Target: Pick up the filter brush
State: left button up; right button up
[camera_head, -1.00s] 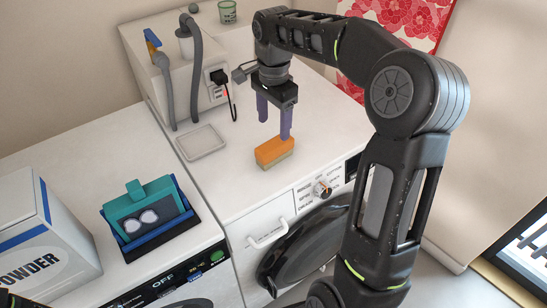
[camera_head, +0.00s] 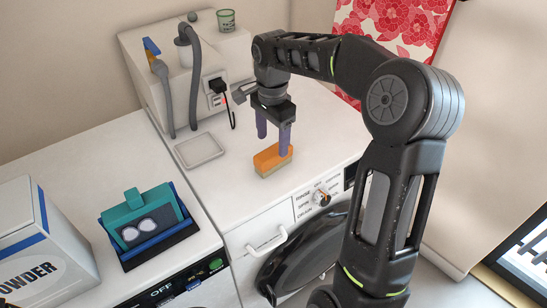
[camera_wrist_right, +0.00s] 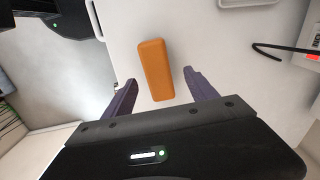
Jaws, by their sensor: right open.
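The filter brush looks like an orange block (camera_head: 272,157) with a pale underside. It lies on the white top of the right-hand machine, near its front edge. My right gripper (camera_head: 273,145) points down with its two purple fingers apart, just above and behind the brush in the head view. The right finger overlaps the brush's far edge there; I cannot tell whether they touch. In the right wrist view the brush (camera_wrist_right: 156,70) lies between the lines of the open fingers (camera_wrist_right: 160,82), with gaps on both sides. My left gripper is not in view.
A shallow grey tray (camera_head: 200,150) lies left of the brush. A beige unit with a grey hose (camera_head: 192,75) and a black plug (camera_head: 217,86) stands behind. A teal-and-blue holder (camera_head: 148,222) and a powder box (camera_head: 40,250) stand on the left machine. Machine top right of the brush is clear.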

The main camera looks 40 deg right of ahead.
aim_at(273, 150)
notch_tip(273, 150, down, 5)
jog(key=shift+s+f+p, duration=0.1)
jog(key=shift+s+p, duration=0.05)
jog(key=shift+p, duration=0.3)
jog(key=shift+c, duration=0.6)
grip_shut()
dwell(0.3)
